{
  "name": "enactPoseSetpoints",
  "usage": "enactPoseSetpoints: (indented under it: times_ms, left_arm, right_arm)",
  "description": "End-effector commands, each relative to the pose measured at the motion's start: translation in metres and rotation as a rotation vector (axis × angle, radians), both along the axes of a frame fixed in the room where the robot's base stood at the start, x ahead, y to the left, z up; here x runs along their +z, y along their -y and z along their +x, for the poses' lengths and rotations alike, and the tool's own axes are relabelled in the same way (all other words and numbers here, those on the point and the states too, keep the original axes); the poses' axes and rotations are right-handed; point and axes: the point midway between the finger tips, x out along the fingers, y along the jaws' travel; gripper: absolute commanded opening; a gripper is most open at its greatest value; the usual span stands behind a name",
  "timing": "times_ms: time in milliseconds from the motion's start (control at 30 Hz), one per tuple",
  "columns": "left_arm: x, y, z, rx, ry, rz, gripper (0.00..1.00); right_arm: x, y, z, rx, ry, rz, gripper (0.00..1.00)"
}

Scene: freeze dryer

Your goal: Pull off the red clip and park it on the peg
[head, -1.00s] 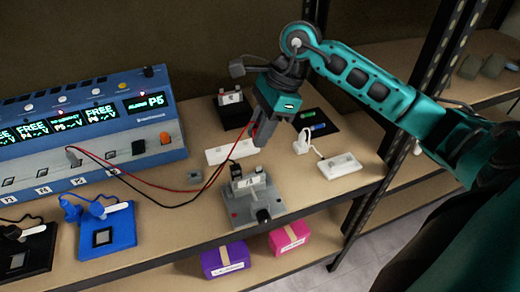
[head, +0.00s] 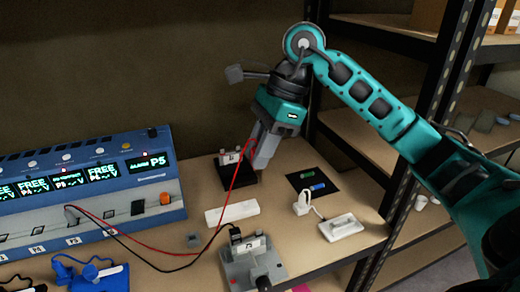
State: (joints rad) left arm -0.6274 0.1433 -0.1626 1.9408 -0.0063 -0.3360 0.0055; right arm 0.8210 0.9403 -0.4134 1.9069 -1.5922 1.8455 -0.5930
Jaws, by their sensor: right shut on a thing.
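My right gripper (head: 259,164) is shut on the red clip (head: 252,146), which is mostly hidden by the fingers. A red lead (head: 233,188) runs from the clip down and back to the blue machine (head: 160,202). The gripper is raised beside a black stand (head: 222,176) with a white label at the back. I cannot tell whether it touches the stand, and I cannot make out the peg clearly. A grey fixture (head: 275,272) with a white label stands at the front, with a black clip (head: 236,233) on it. My left gripper is not in view.
A white strip (head: 232,213) lies between the stand and the fixture. A white plug (head: 302,205) and white box (head: 341,227) are to the right. A black mat (head: 301,182) holds a green and a blue item. A shelf post (head: 425,130) rises at right.

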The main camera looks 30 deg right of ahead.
Motion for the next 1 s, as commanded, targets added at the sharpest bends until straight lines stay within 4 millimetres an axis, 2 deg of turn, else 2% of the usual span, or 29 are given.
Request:
enactPoseSetpoints:
  times_ms: [600,1000]
  left_arm:
    - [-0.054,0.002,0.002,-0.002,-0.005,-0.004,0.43]
    - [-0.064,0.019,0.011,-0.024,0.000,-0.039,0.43]
  right_arm:
    - [-0.065,0.000,0.000,0.000,-0.001,-0.001,0.00]
    - [-0.105,0.000,0.000,0.000,-0.001,-0.001,0.00]
